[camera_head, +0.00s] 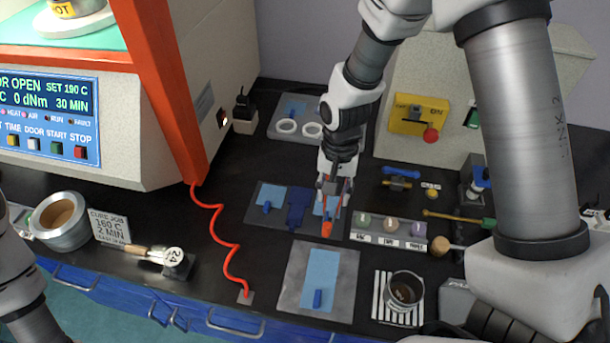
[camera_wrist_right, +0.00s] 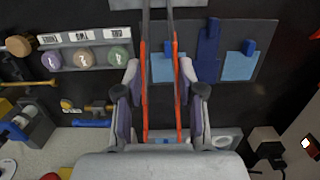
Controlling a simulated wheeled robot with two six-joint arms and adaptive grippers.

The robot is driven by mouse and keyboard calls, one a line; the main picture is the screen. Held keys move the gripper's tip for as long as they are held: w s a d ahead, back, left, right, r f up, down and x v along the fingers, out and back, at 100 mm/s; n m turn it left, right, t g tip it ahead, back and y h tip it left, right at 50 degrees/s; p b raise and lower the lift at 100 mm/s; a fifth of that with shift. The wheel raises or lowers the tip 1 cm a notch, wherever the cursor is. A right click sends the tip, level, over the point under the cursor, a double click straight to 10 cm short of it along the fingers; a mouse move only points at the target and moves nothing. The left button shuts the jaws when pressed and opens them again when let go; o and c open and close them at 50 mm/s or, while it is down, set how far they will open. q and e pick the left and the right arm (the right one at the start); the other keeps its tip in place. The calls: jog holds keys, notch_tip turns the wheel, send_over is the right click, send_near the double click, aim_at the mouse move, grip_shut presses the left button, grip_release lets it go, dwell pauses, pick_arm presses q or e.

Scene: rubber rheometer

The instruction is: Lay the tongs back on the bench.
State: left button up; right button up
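The tongs (camera_wrist_right: 145,90) have orange handles and grey metal arms. My left gripper is out of view; only part of that arm shows at the left edge.
A grey plate (camera_head: 290,300) with a blue sheet lies in front. A dark cup (camera_head: 404,288) stands on a striped pad at right. Labelled round pieces sit in a strip (camera_head: 388,239). A red coiled cord (camera_head: 228,262) runs left of the mat.

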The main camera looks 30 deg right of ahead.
jog(key=shift+t+h, duration=0.5)
jog(key=shift+t, duration=0.2)
jog(key=w+d+f+p, duration=0.1)
jog(key=w+f, duration=0.1)
jog(key=w, duration=0.3)
jog(key=w+d+f, duration=0.1)
jog(key=w+f, duration=0.1)
jog(key=w, duration=0.3)
jog(key=w+d+f+p, duration=0.1)
jog(key=w+f, duration=0.1)
jog(key=w, duration=0.3)
jog(key=shift+w+d+f+p, duration=0.1)
jog(key=shift+w+f+p, duration=0.05)
jog(key=shift+f+p, duration=0.2)
jog(key=shift+f, duration=0.45)
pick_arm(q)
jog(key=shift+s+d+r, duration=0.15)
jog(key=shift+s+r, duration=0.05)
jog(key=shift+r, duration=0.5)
pick_arm(e)
jog(key=shift+w+f, duration=0.1)
